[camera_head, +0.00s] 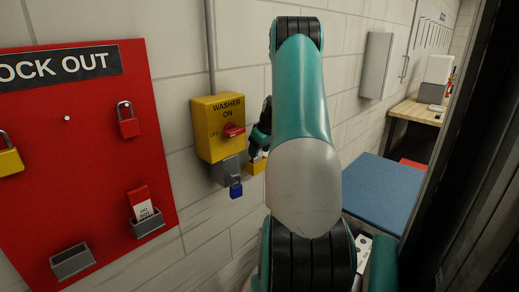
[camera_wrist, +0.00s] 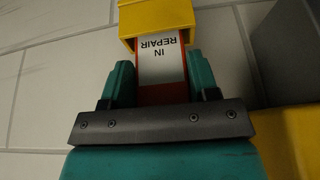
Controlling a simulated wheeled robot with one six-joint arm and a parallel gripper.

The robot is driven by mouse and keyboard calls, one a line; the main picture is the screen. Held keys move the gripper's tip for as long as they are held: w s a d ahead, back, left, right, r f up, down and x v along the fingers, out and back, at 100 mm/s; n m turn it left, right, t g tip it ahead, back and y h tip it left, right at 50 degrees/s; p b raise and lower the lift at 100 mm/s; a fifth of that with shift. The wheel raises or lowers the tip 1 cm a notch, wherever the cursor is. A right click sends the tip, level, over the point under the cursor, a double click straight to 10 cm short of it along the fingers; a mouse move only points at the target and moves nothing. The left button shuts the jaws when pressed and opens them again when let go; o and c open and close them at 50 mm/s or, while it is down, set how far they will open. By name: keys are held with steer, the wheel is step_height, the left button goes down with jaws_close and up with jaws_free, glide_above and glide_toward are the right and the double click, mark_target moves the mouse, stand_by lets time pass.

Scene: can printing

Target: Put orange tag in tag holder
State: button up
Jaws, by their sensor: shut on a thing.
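My gripper (camera_wrist: 160,90) is shut on the orange tag (camera_wrist: 162,94), which has a white label reading "IN REPAIR", upside down in the wrist view. The teal fingers grip its sides. The tag's far end lies within the outline of a yellow holder (camera_wrist: 128,17); I cannot tell how deep it sits. In the head view the yellow holder (camera_head: 257,167) is on the wall just right of the washer switch box. My gripper (camera_head: 259,144) is just above it there, and my arm hides part of this area; the tag is hardly visible in that view.
The yellow washer switch box (camera_head: 207,143) with a red knob is close to my gripper. A blue padlock (camera_head: 236,188) hangs below it. The red lockout board (camera_head: 80,110) is at left. A blue-topped surface (camera_head: 384,190) and a wooden table (camera_head: 415,111) are at right.

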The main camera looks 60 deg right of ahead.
steer(key=o, duration=0.9)
steer(key=shift+f, duration=0.1)
steer(key=shift+r, duration=0.3)
steer(key=b+v, duration=0.3)
steer(key=v, duration=0.8)
steer(key=shift+s+r, duration=0.25)
steer(key=shift+r, duration=0.1)
